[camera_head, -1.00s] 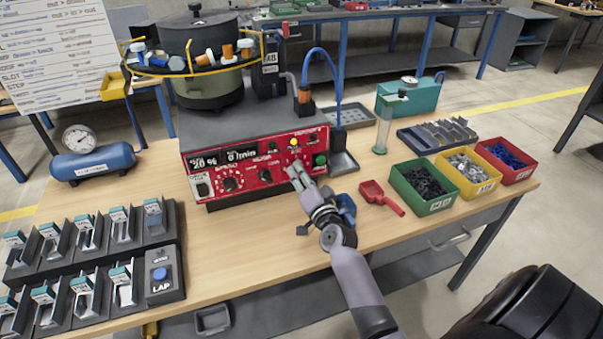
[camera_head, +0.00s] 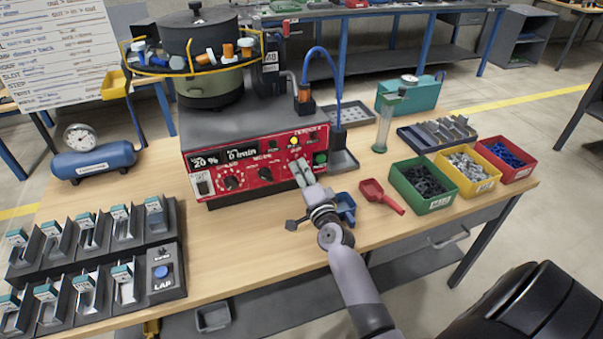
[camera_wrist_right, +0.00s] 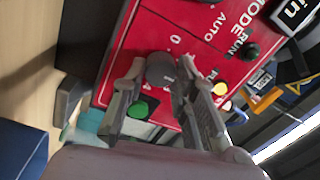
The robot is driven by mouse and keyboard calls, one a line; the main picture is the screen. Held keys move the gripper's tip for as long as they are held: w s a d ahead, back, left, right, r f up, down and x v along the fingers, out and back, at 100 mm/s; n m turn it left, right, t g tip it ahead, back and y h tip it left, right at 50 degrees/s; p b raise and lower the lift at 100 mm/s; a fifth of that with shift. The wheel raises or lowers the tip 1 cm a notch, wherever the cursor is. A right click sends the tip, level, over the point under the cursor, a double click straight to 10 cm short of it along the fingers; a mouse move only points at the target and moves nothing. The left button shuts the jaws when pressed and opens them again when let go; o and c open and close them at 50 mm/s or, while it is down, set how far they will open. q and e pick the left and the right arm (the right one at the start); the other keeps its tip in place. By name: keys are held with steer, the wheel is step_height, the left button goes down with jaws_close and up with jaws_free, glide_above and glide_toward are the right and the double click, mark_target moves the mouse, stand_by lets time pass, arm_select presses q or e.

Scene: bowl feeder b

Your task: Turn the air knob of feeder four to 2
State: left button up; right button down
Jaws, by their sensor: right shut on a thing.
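The feeder's red control panel (camera_head: 225,172) faces me below the bowl (camera_head: 208,85); its displays read 20 % and 0 /min. My right gripper (camera_head: 303,174) is at the panel's right part. In the right wrist view, its fingers (camera_wrist_right: 162,80) are shut around a dark grey knob (camera_wrist_right: 160,66). A green button (camera_wrist_right: 138,110) and a yellow button (camera_wrist_right: 220,88) sit close to the fingers. My left gripper is not in view.
A red scoop (camera_head: 380,196) and green (camera_head: 423,198), yellow and red parts bins stand right of my right arm. A blue air tank (camera_head: 95,160) and slotted trays (camera_head: 95,260) are at the left. The table's front middle is mostly clear.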

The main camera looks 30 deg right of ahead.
steer(key=c, duration=1.3)
jaws_free()
steer(key=shift+s, duration=0.1)
steer(key=v, duration=1.1)
steer(key=shift+s+a, duration=0.1)
steer(key=shift+s, duration=0.3)
